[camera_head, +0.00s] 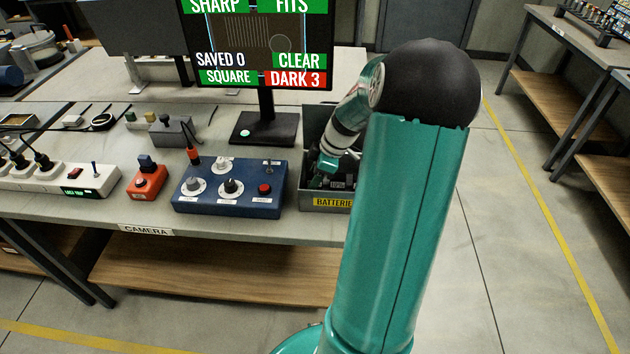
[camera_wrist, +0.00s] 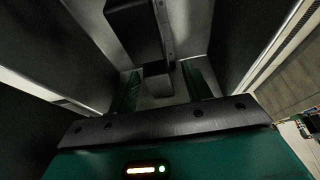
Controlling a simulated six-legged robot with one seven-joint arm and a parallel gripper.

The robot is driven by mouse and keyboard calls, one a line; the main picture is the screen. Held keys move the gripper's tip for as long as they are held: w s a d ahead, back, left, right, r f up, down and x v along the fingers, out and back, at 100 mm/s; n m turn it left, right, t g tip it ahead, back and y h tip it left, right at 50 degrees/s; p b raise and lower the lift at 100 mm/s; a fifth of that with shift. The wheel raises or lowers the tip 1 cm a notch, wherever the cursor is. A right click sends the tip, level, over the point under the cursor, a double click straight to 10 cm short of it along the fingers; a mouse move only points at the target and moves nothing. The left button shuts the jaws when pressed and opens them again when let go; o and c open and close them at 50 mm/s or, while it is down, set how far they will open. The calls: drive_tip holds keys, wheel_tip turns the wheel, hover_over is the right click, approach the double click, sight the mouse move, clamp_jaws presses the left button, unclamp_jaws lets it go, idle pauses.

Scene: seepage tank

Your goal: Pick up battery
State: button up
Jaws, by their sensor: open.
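A grey bin (camera_head: 315,200) with a yellow label that begins "BATTERIE" stands at the right end of the bench. My gripper (camera_head: 321,181) reaches down into this bin, partly hidden by my own arm. In the wrist view my gripper (camera_wrist: 163,84) is open, with its two green fingers apart. A dark block (camera_wrist: 135,25), which looks like a battery, lies in the bin beyond the fingers. Its near end extends toward the gap between the fingertips. I cannot tell whether any finger touches it.
A blue control box (camera_head: 230,187) with knobs stands just left of the bin. A monitor (camera_head: 265,120) on a black stand is behind them. The bin walls (camera_wrist: 190,35) rise close around my gripper. Open floor (camera_head: 530,250) lies to the right of the bench.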

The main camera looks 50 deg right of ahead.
sight(311, 174)
clamp_jaws()
idle(0.3)
drive_tip(key=shift+r, duration=0.4)
wheel_tip(311, 174, up, 2)
drive_tip(key=shift+r, duration=0.15)
drive_tip(key=s+a+r, duration=0.6)
drive_tip(key=s+r, duration=0.3)
drive_tip(key=s, duration=0.3)
drive_tip(key=shift+s+a+r, duration=0.25)
drive_tip(key=shift+a+r, duration=0.05)
drive_tip(key=shift+r, duration=0.1)
